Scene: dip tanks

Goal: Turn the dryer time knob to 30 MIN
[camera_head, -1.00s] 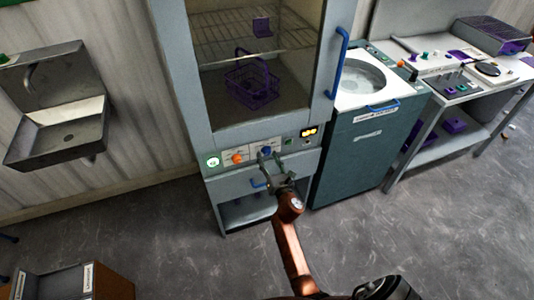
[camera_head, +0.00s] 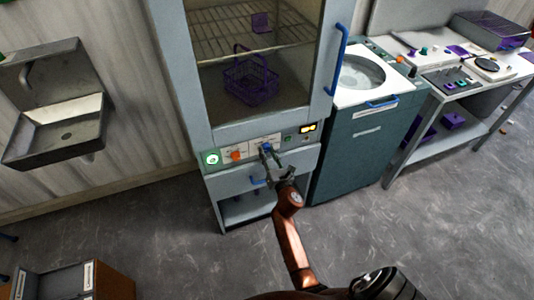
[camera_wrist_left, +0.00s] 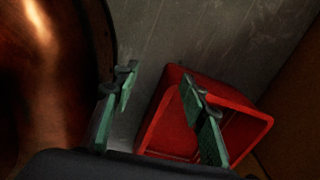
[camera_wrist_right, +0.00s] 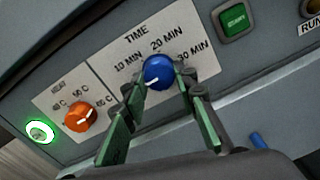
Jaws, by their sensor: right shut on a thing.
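The blue time knob (camera_wrist_right: 158,72) is on the dryer's control panel in the right wrist view. Labels 10 MIN, 20 MIN and 30 MIN arc above it, with 30 MIN (camera_wrist_right: 195,53) at the right. A white mark on the knob's lower part faces lower left, away from these labels. My right gripper (camera_wrist_right: 156,82) is shut on the knob, one green finger on each side. The head view also shows my right gripper (camera_head: 267,157) at the panel, covering part of the knob. My left gripper (camera_wrist_left: 158,82) is open and empty in the left wrist view.
Left of the time knob are an orange heat knob (camera_wrist_right: 80,116) and a lit green button (camera_wrist_right: 40,132). A green START button (camera_wrist_right: 235,20) is to its right. A blue dryer door handle (camera_head: 338,60) stands above. A red bin (camera_wrist_left: 245,112) is beyond my left gripper.

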